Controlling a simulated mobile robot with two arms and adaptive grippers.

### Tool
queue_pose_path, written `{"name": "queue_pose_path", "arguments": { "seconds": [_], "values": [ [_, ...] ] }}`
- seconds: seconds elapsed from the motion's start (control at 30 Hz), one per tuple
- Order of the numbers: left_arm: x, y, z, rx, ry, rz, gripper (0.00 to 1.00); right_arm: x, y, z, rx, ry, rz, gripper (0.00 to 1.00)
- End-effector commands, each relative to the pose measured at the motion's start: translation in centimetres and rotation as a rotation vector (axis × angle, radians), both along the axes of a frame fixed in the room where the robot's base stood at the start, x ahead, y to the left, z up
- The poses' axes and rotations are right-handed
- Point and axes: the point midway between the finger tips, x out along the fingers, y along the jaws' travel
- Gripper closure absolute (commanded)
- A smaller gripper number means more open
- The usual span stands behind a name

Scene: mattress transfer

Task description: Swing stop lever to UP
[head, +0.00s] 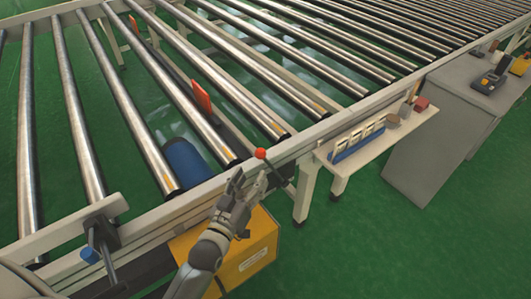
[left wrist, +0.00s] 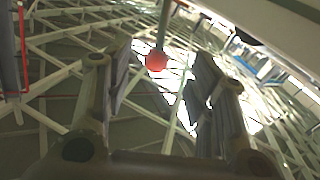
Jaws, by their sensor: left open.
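The stop lever ends in a red ball knob (head: 260,154) beside the conveyor's near side rail. Its dark rod (head: 282,182) slopes down and to the right from the knob. My left gripper (head: 251,180) is open and empty just below the knob in the head view. In the left wrist view the red knob (left wrist: 157,61) shows between and beyond the two fingers of my left gripper (left wrist: 162,75). I see no contact between fingers and knob. Two orange stop plates (head: 202,100) stand up between the rollers. My right gripper is not in view.
The roller conveyor's side rail (head: 330,124) runs just beyond my gripper. A yellow box (head: 250,258) sits below it. A small shelf with a blue holder (head: 357,143) and a grey cabinet (head: 440,140) stand to the right. Green floor (head: 400,255) is clear at lower right.

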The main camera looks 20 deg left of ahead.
Motion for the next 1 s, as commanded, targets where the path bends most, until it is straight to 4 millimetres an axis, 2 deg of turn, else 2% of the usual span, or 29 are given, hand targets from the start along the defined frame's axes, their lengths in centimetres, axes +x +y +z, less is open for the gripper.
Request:
{"name": "queue_pose_path", "arguments": {
  "seconds": [0.03, 0.1, 0.2, 0.3, 0.5, 0.6, 0.77, 1.0],
  "values": [
    [0.9, -0.1, 0.2, 0.000, -0.003, 0.000, 0.49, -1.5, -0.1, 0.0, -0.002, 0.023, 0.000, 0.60],
    [2.0, -0.3, 0.2, 0.000, -0.002, -0.001, 0.49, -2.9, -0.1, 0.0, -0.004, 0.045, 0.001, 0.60],
    [3.7, -0.5, 0.2, 0.001, -0.002, 0.000, 0.49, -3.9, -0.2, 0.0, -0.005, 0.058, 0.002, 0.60],
    [5.3, -0.6, 0.2, 0.001, -0.001, -0.001, 0.49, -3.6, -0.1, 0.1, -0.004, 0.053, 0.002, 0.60],
    [7.7, -1.0, 0.1, 0.000, 0.000, -0.001, 0.49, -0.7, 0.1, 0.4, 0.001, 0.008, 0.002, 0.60],
    [8.5, -1.0, 0.1, 0.000, 0.001, -0.001, 0.49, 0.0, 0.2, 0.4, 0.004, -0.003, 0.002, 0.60],
    [9.0, -1.1, 0.0, 0.001, 0.001, -0.001, 0.49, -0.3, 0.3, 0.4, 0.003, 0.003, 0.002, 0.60],
    [9.0, -1.1, 0.0, 0.001, 0.001, -0.001, 0.49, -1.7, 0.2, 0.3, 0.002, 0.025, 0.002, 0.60]
  ]
}}
